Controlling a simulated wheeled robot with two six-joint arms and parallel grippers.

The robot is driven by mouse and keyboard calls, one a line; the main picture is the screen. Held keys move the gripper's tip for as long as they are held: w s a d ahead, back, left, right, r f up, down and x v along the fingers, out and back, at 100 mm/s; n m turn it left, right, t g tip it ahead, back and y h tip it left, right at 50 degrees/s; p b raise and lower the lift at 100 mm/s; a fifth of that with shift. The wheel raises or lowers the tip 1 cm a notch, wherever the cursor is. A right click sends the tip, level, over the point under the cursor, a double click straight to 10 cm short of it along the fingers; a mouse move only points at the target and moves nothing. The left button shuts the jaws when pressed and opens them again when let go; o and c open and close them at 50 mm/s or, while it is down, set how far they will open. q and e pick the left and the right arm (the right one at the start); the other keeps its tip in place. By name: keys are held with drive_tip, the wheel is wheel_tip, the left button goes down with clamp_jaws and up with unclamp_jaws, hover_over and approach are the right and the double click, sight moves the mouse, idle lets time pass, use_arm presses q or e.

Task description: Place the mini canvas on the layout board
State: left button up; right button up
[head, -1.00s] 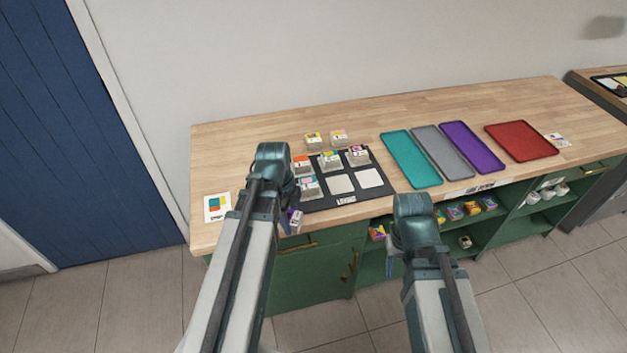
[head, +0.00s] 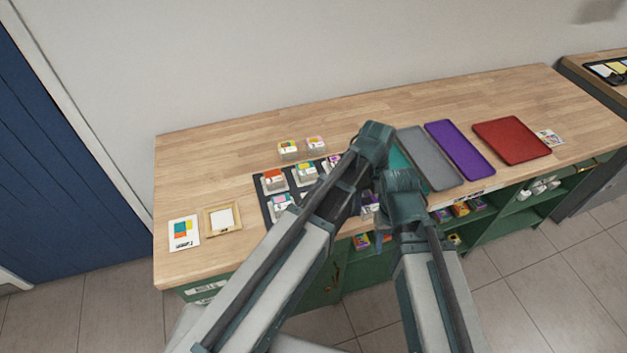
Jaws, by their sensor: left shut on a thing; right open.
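The layout board (head: 262,198) is a black board with pale squares on the table, in the middle left of the head view. Several small clear-cased canvases (head: 305,174) stand on its left and back squares. My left arm hides its right and front part. My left gripper (head: 368,190) is over the board's right side, seen from behind, its fingertips mostly hidden. It is shut on a small purple and white block, seemingly the mini canvas (head: 370,203), only partly visible. My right gripper (head: 382,222) is open, close beside it at the table's front edge, its fingers largely hidden.
Two cased pieces (head: 288,150) stand behind the board. A wooden frame (head: 208,221) and a colour card (head: 184,231) lie left. Teal, grey (head: 428,160), purple (head: 459,150) and red (head: 511,140) trays lie right. Green shelves (head: 490,225) are below. The back left tabletop is clear.

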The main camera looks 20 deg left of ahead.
use_arm(q)
drive_tip(key=w+a, duration=0.1)
drive_tip(key=a, duration=0.4)
drive_tip(key=w+a+f+b, duration=0.1)
drive_tip(key=a, duration=0.4)
drive_tip(key=w+a, duration=0.1)
drive_tip(key=a, duration=0.4)
drive_tip(key=shift+w+f, duration=0.2)
drive_tip(key=f+b, duration=0.3)
drive_tip(key=b, duration=0.1)
drive_tip(key=shift+a+f, duration=0.3)
drive_tip(key=shift+f, duration=0.2)
drive_tip(key=o, duration=1.5)
drive_tip(key=shift+r, duration=0.2)
